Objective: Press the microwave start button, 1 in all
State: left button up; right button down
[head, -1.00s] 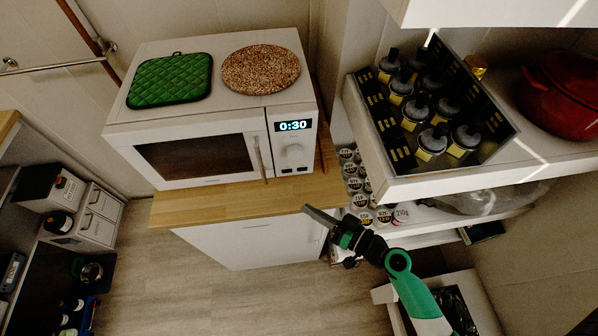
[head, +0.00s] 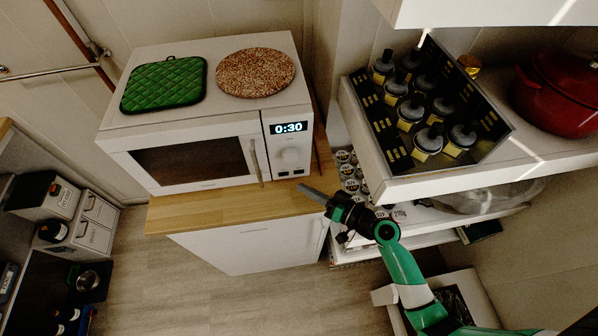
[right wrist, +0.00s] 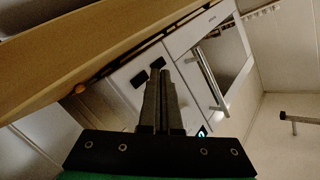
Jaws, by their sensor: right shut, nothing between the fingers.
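The white microwave (head: 215,118) stands on a wood-topped cabinet in the head view. Its display (head: 288,128) reads 0:30. Below the display are a round knob (head: 290,155) and two small dark buttons (head: 292,172) low on the panel. My right gripper (head: 305,189) is shut and empty, its tip just below and in front of the panel's lower right corner, apparently apart from it. In the right wrist view the shut fingers (right wrist: 161,100) point toward the panel, with the dark buttons (right wrist: 149,71) just beyond the tips and the door handle (right wrist: 208,80) to the right. My left gripper is not in view.
A green quilted mat (head: 165,84) and a round speckled board (head: 255,72) lie on the microwave. At right, a shelf holds a dark crate of bottles (head: 425,165) and a red pot (head: 560,95). The wooden counter (head: 215,208) is clear in front.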

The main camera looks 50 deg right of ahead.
aim_at(299, 172)
jog(key=shift+w+d, duration=0.6)
jog(key=shift+w, duration=0.2)
jog(key=shift+w+d+f+b, duration=0.1)
jog(key=shift+b, duration=0.25)
dwell(1.2)
jog(key=shift+w+d, duration=0.15)
jog(key=shift+w, duration=0.1)
